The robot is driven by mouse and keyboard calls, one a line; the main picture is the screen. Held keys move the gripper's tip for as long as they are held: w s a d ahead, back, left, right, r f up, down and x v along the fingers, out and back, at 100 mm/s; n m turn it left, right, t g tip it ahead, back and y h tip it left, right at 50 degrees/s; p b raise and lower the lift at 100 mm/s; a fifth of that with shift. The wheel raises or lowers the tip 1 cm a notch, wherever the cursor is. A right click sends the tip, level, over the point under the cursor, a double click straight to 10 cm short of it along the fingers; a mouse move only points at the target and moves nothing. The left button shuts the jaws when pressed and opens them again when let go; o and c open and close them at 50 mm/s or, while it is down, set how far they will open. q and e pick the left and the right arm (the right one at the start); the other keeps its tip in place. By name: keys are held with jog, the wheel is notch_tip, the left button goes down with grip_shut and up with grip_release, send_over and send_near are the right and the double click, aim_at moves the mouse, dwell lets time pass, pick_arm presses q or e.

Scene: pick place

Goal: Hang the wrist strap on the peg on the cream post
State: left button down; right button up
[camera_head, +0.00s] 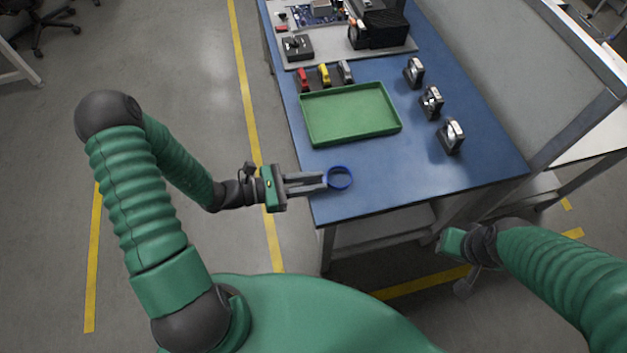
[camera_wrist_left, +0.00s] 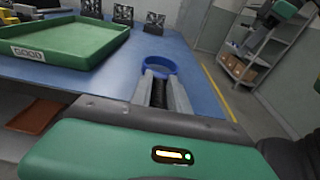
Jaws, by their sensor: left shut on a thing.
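The wrist strap is a blue ring-shaped band (camera_head: 340,178). My left gripper (camera_head: 324,181) is shut on its near left side, over the front left corner of the blue table. In the left wrist view the blue band (camera_wrist_left: 160,64) stands out beyond the fingertips (camera_wrist_left: 160,76). I cannot tell how high it is above the table. My right gripper (camera_head: 450,241) is at the lower right, in front of the table, its fingers not clearly visible. I cannot make out a cream post or a peg in either view.
A green tray (camera_head: 350,140) lies empty on the blue table (camera_head: 440,178); its label reads GOOD in the wrist view. Several dark and silver parts (camera_head: 431,102) stand along the right. Red, yellow and grey items (camera_head: 324,76) lie behind the tray. The table's front part is clear.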

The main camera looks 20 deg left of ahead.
pick_arm(q)
jog(key=shift+f, duration=0.2)
jog(key=c, duration=1.3)
grip_release()
jog(key=shift+o, duration=0.2)
